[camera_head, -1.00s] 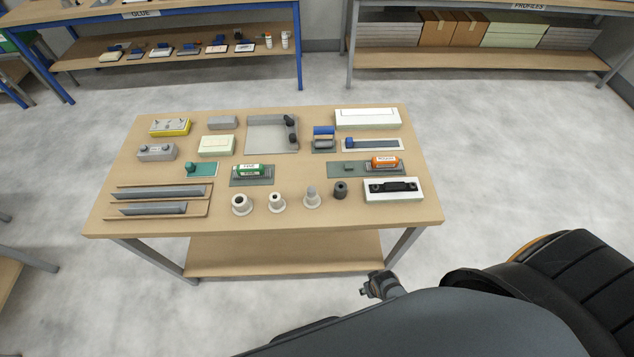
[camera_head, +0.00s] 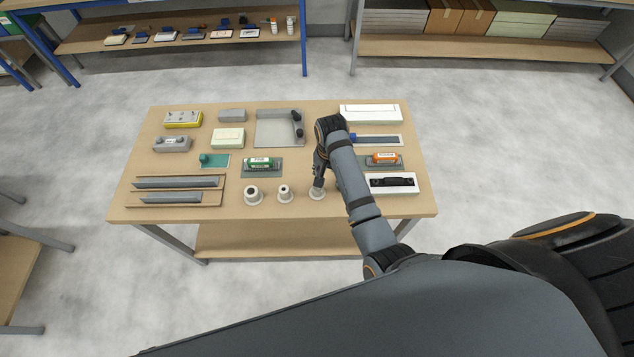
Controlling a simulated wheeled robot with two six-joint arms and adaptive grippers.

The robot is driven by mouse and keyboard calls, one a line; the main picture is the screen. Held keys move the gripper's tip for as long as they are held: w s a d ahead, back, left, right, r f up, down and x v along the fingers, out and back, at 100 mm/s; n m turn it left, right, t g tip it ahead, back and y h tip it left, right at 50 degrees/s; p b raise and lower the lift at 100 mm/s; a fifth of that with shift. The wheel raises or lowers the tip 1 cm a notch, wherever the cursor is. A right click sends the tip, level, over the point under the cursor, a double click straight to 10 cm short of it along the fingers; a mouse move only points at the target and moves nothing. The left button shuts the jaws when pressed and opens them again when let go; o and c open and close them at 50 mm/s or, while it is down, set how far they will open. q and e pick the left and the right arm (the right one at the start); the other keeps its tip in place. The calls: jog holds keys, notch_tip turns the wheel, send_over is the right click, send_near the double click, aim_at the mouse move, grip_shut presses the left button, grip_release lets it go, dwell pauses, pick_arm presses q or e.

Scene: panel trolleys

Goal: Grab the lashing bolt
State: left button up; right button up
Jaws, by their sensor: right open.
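The likely lashing bolt is a grey rounded piece in a round pale holder (camera_head: 317,196) in the front row on the table; the bolt itself is now mostly hidden by my gripper. My right gripper (camera_head: 318,186) points down right over this holder, with its fingertips at the bolt. It is open, and whether the fingers touch the bolt cannot be told. My left gripper is not in view.
Two more round pale holders (camera_head: 253,195) (camera_head: 284,194) stand just left of the gripper. A white block with a black handle (camera_head: 391,183) lies to the right. The wooden table (camera_head: 240,212) carries several other tools and blocks; its front edge is clear.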

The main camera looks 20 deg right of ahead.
notch_tip(320, 180, up, 5)
jog(key=w+a+m, duration=0.2)
jog(key=w+a, duration=0.1)
jog(key=shift+g, duration=0.3)
notch_tip(320, 180, down, 6)
jog(key=shift+s+d+r, duration=0.15)
jog(key=shift+r, duration=0.1)
jog(key=f, duration=0.4)
jog(key=shift+s, duration=0.35)
jog(key=shift+w+f, duration=0.1)
jog(key=shift+f, duration=0.5)
grip_shut()
